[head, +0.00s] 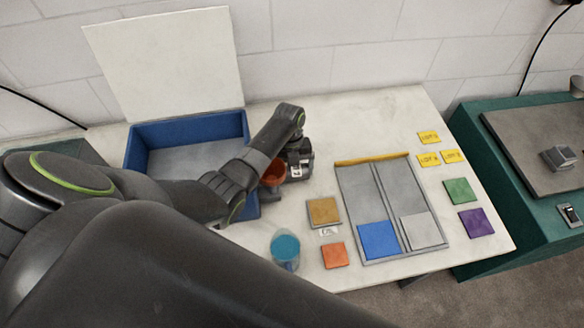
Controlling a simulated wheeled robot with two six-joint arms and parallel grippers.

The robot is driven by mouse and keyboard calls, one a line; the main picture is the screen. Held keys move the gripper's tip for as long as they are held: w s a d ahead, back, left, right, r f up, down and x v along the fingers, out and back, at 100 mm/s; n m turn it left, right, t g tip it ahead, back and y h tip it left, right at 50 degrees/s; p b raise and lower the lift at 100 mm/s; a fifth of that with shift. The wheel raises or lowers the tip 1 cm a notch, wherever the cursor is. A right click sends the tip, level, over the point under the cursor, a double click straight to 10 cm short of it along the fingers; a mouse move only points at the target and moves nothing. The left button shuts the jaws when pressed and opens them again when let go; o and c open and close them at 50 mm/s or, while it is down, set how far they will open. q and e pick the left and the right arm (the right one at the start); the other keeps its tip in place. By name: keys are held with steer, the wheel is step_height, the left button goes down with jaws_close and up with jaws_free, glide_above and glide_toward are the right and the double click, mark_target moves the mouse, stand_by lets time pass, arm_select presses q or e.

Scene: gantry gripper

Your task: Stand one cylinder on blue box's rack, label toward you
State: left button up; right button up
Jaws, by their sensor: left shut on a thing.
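The blue box (187,128) stands at the left of the white table with its pale lid (170,62) open against the wall. Its grey interior shows partly; my left arm covers its front and right side. My left gripper (284,172) is just right of the box, shut on an orange-red cylinder (271,174). The cylinder is partly hidden by my arm, and I cannot see a label on it. A clear cylinder with a blue-teal top (285,249) stands near the table's front edge. I cannot make out a rack in the box. My right gripper is not in view.
A grey divided tray (358,200) holds a blue tile (378,240) and a light grey tile (423,231). Tan (323,212), orange (334,256), green (459,191) and purple (476,222) tiles lie around it. Yellow labelled cards (429,159) lie at right.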

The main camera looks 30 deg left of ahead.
arm_select(q)
steer(key=shift+f, duration=0.1)
steer(key=shift+f, duration=0.15)
steer(key=o, duration=1.1)
steer(key=shift+o, duration=0.2)
